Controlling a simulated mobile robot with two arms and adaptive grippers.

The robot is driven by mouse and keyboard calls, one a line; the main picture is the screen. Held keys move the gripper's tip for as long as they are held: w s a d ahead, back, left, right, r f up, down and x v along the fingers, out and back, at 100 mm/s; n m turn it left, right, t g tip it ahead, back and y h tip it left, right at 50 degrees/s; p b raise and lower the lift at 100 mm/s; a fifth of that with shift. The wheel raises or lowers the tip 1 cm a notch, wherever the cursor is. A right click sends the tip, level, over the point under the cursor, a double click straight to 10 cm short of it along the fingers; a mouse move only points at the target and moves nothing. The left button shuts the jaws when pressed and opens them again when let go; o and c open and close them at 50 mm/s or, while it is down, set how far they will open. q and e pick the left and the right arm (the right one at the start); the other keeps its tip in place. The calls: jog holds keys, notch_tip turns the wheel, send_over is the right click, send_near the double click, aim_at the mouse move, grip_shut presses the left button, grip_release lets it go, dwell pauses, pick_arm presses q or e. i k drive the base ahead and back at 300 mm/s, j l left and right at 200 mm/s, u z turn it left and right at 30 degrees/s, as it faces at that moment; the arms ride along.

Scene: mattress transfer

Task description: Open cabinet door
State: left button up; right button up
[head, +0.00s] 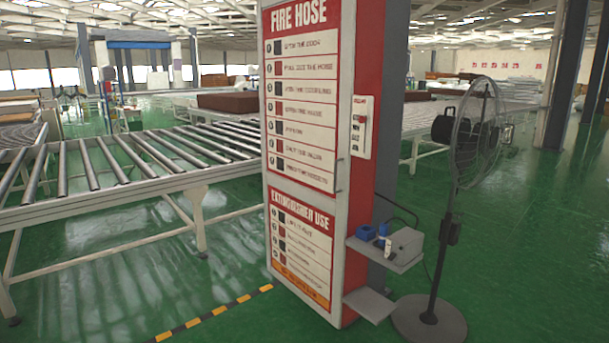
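A tall red and white fire hose cabinet (302,190) stands upright in the middle of the head view. Its front door carries a "FIRE HOSE" panel (300,100) above and an "EXTINGUISHER USE" panel (301,245) below. The door looks shut, flush with the frame. A thin handle (339,175) shows near the door's right edge, at about mid height. The cabinet's right side is red, with a small white box (361,127) on it. The cabinet's top is cut off by the picture edge. Neither of my grippers is in view.
A roller conveyor (110,165) stands left of the cabinet. A pedestal fan (452,200) stands to the right. Small shelves (385,252) with items stick out from the cabinet's right side. A yellow and black floor stripe (215,312) runs to the cabinet's base. Green floor in front is clear.

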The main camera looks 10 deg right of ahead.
aim_at(306, 48)
jog(key=i+l, duration=0.25)
jog(key=i, duration=0.25)
jog(key=i+l, duration=0.25)
jog(key=i, duration=0.25)
jog(key=i+l, duration=0.25)
jog(key=i, duration=0.25)
